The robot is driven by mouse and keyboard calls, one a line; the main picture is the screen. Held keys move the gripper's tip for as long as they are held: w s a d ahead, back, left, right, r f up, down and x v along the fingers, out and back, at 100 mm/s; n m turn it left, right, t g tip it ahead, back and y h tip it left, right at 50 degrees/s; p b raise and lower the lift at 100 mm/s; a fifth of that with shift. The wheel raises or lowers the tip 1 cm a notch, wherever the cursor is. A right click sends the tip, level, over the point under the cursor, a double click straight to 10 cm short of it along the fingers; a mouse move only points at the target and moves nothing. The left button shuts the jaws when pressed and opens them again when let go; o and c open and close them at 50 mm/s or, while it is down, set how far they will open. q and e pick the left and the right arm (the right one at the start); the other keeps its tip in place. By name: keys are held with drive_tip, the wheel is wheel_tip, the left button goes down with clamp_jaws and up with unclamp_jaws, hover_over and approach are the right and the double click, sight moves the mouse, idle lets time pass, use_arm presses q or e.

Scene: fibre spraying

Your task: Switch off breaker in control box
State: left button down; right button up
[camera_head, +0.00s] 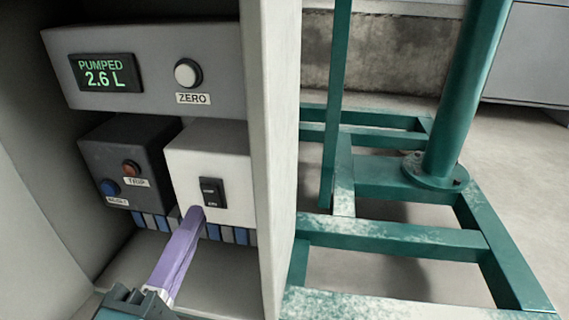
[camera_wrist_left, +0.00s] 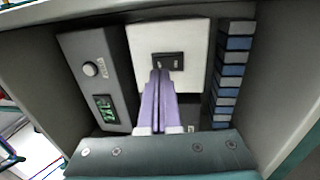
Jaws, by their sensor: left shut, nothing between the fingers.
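The control box (camera_head: 281,150) is open toward me. Inside it, a white breaker block (camera_head: 239,158) carries a black rocker switch (camera_head: 212,193) with "ON" lettered on its lower part. The switch also shows in the left wrist view (camera_wrist_left: 167,61). My left gripper (camera_head: 196,213) has purple fingers, shut with nothing between them. Its tips are just below and left of the switch in the head view, close to the block's face. In the left wrist view the fingertips (camera_wrist_left: 160,72) reach the switch's lower edge. Whether they touch it, I cannot tell. My right gripper is not in view.
Left of the breaker is a dark relay block (camera_head: 124,165) with red and blue buttons. Above is a grey panel (camera_head: 150,68) reading "PUMPED 2.6 L" with a ZERO button. The box's side walls are close around my arm. A green steel frame (camera_head: 395,235) stands outside right.

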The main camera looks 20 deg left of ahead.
sight(210, 191)
use_arm(q)
drive_tip(key=shift+b+x, duration=0.35)
drive_tip(key=shift+x, duration=1.15)
